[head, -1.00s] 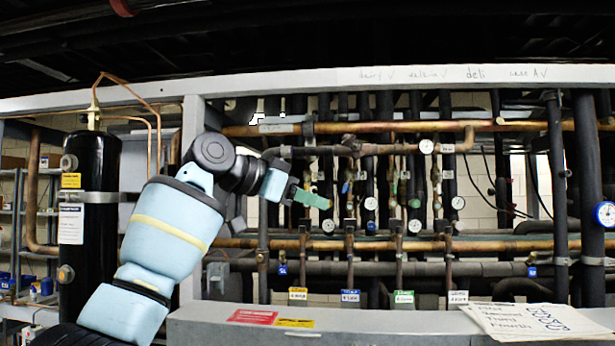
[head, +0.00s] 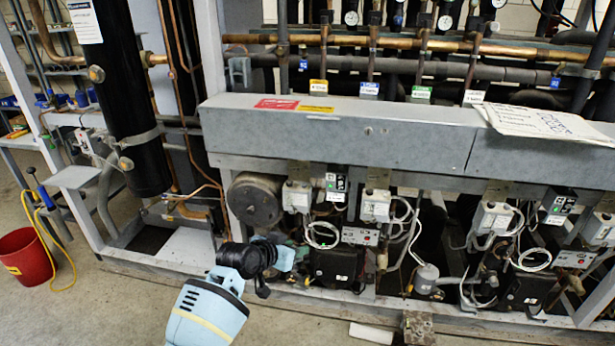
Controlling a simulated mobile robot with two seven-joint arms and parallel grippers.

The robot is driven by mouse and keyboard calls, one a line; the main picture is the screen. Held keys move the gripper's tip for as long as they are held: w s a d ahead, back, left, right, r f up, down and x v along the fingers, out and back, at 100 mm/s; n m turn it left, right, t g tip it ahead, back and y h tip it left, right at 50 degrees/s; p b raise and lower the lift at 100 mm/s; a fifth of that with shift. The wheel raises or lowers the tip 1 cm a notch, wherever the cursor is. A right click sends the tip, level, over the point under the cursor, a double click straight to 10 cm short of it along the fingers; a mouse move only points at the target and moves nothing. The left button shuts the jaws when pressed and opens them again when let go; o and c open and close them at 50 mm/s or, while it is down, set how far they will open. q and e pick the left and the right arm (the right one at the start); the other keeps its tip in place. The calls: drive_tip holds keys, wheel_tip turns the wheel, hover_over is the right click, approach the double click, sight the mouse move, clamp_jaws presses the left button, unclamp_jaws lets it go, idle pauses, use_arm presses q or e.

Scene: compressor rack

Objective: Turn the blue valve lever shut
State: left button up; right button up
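I cannot make out a clear blue valve lever. Small blue pieces, one at left (head: 303,65) and one at right (head: 555,83), sit on the dark pipe behind the grey beam; they may be tags or handles. My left gripper (head: 300,254) is low in front of the rack, pointing right, beside the lower machinery and well below those pieces. Its fingers blend into the dark parts behind, so its opening and any contact are unclear. My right gripper is not in view.
The grey beam (head: 340,135) crosses the rack, with a paper sheet (head: 548,122) on it. A black cylinder (head: 125,100) stands at left. A red bucket (head: 26,256) and yellow hose (head: 65,265) are on the floor. Control boxes and loose cables fill the lower rack.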

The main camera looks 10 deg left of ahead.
use_arm(q)
drive_tip(key=s+a+f+n+y, duration=0.1)
drive_tip(key=s+f, duration=0.5)
drive_tip(key=s, duration=0.4)
drive_tip(key=s+a+f+y, duration=0.1)
drive_tip(key=s+a+f, duration=0.1)
drive_tip(key=s+f, duration=0.55)
drive_tip(key=s+a+f+n+y, duration=0.1)
drive_tip(key=s+f, duration=0.4)
drive_tip(key=s, duration=0.6)
drive_tip(key=s+a+g, duration=0.1)
drive_tip(key=s, duration=1)
drive_tip(key=shift+s+f, duration=0.15)
drive_tip(key=shift+s, duration=0.15)
